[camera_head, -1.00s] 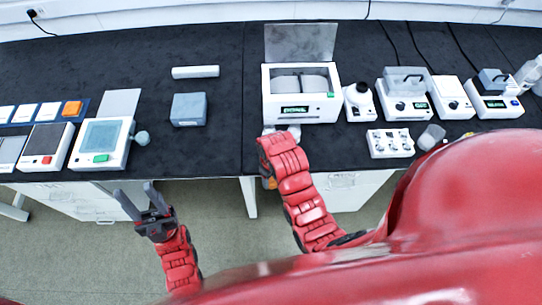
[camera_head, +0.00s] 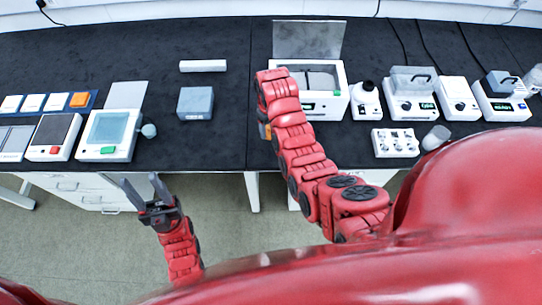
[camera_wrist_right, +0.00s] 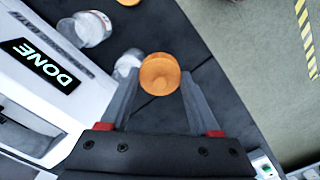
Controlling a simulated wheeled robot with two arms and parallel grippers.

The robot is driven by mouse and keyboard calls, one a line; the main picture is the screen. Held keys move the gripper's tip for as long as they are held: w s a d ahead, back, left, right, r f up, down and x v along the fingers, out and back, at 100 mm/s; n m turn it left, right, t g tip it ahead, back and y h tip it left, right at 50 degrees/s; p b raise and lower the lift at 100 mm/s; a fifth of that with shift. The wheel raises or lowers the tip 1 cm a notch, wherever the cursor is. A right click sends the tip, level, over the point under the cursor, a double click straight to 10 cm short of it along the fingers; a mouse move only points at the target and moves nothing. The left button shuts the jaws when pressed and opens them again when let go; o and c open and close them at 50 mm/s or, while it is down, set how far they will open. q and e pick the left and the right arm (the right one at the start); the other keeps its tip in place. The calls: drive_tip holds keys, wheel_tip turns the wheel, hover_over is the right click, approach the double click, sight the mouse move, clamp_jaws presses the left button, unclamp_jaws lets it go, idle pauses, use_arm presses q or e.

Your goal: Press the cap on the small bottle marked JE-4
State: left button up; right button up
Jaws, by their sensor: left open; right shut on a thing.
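My right gripper (camera_wrist_right: 160,72) is shut on an orange cap (camera_wrist_right: 159,76), held between its fingertips in the right wrist view. A small whitish bottle (camera_wrist_right: 128,62) stands just beside the left-hand finger, partly hidden by it. A larger clear jar (camera_wrist_right: 92,28) stands further left, close to the device. I cannot read JE-4 on either. In the head view my right arm hides most of its gripper; a bit of orange (camera_head: 265,131) shows at the bench's front edge. My left gripper (camera_head: 145,188) is open and empty, over the floor in front of the bench.
A white device (camera_wrist_right: 62,95) reading DONE stands close to the left of my right gripper; its raised clear lid (camera_head: 308,39) shows in the head view. A white rack (camera_head: 395,143) and a grey jar (camera_head: 436,137) are to the right.

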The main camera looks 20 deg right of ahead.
drive_tip(key=shift+w+d+r+b, duration=0.15)
drive_tip(key=shift+w+d+r, duration=0.45)
drive_tip(key=shift+w, duration=0.25)
drive_tip(key=shift+w+d+r+b, duration=0.1)
drive_tip(key=shift+w+d+r, duration=0.5)
drive_tip(key=shift+w, duration=0.25)
drive_tip(key=shift+w+d+r+b, duration=0.15)
drive_tip(key=shift+w+d+r, duration=0.45)
drive_tip(key=shift+w, duration=0.25)
drive_tip(key=shift+f+b, duration=1.25)
drive_tip(key=shift+f, duration=1.1)
drive_tip(key=shift+f+b, duration=0.15)
drive_tip(key=shift+b, duration=0.4)
drive_tip(key=o, duration=1.4)
